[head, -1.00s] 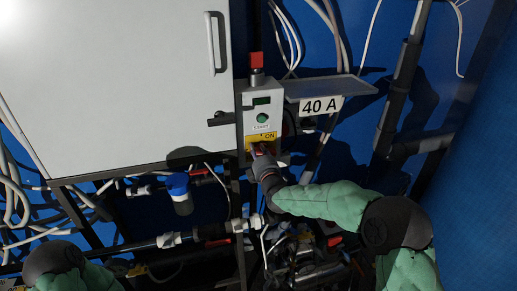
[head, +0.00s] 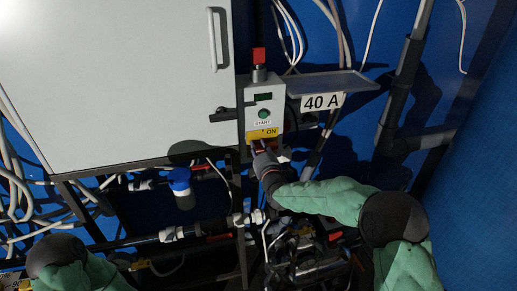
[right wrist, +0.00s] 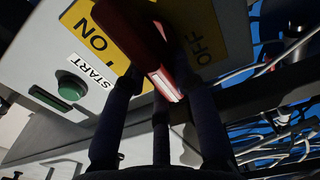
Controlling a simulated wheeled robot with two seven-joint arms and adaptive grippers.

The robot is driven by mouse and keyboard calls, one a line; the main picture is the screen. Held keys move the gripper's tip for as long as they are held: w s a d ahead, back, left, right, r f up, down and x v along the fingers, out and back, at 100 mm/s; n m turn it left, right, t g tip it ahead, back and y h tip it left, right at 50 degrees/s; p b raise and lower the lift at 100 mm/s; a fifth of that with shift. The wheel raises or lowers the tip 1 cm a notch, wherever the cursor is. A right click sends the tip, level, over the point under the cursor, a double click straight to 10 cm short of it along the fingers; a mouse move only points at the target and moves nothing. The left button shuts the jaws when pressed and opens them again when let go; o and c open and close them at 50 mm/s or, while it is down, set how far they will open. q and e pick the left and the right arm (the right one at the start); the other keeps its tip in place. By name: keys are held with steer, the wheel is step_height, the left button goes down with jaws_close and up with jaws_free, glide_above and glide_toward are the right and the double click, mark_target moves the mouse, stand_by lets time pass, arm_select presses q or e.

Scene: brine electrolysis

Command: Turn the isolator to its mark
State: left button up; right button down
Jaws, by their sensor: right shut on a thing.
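The isolator's red handle (right wrist: 143,42) sits on a yellow plate (head: 262,134) at the bottom of a grey control box (head: 250,105). In the right wrist view the plate's ON word lies left of the handle and its OFF word right of it. My right gripper (head: 260,153) reaches the handle from below and is shut on it. In the right wrist view its dark fingers (right wrist: 160,88) sit on both sides of the handle. In the head view the gripper hides most of the handle. My left arm shows at lower left, but its gripper is not visible.
The box carries a green START button (head: 264,114) and a red-topped part (head: 259,57). A 40 A label (head: 322,102) hangs from a shelf at right. A large white cabinet (head: 110,80) stands left. Pipes and a blue-capped filter (head: 181,182) lie below.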

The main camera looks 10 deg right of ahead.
steer(key=c, duration=1)
jaws_free()
steer(key=s, duration=1.2)
steer(key=shift+d, duration=0.2)
steer(key=shift+f, duration=0.1)
